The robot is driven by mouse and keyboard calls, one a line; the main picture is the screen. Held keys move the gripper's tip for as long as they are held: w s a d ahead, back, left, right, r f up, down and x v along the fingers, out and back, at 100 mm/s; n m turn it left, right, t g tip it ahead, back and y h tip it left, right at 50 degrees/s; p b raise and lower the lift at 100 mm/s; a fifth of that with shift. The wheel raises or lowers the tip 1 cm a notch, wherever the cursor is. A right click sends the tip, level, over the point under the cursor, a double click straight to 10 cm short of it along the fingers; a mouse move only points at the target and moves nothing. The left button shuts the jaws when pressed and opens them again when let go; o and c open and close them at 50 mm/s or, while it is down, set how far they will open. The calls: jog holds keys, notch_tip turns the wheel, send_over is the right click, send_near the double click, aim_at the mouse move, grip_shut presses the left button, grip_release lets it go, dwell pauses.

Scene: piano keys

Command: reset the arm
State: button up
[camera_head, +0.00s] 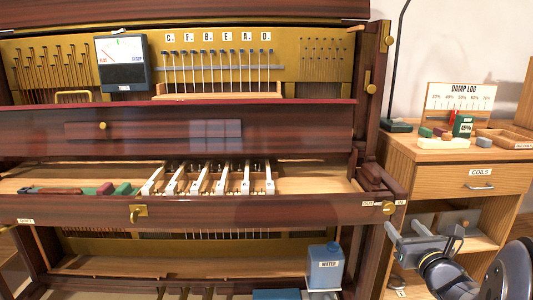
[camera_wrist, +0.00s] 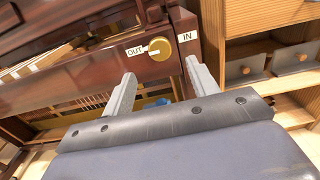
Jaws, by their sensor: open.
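My gripper (camera_head: 418,232) is at the lower right of the head view, in front of the piano's right end and the wooden cabinet. In the wrist view my gripper (camera_wrist: 158,85) has its two grey fingers spread apart with nothing between them. A round brass knob (camera_wrist: 160,47) with a white pointer sits between OUT and IN labels, just beyond the fingers and apart from them. The same knob (camera_head: 388,208) shows on the piano's right front corner in the head view.
The open piano (camera_head: 220,210) fills the left and middle, with white keys (camera_head: 220,178) exposed. A blue WATER container (camera_head: 325,268) stands low near its right end. The wooden cabinet (camera_head: 430,178) at right carries a DAMP LOG board (camera_head: 460,98) and small blocks. Open floor is hardly visible.

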aim_at(389, 210)
jog(key=w+b, duration=0.1)
jog(key=w, duration=0.6)
jog(key=shift+a+f, duration=0.1)
jog(key=shift+w+m, duration=0.15)
jog(key=shift+m, duration=0.15)
jog(key=m, duration=1.3)
jog(key=shift+r+m, duration=0.2)
jog(key=shift+m, duration=0.1)
jog(key=m+p, duration=0.4)
jog(key=p, duration=0.1)
jog(key=shift+r, duration=0.2)
jog(key=m+p, duration=0.4)
jog(key=p, duration=0.2)
jog(key=shift+m, duration=0.3)
jog(key=shift+f+m+p, duration=0.2)
jog(key=shift+m+p, duration=0.3)
jog(key=shift+p, duration=0.4)
jog(key=shift+f, duration=0.1)
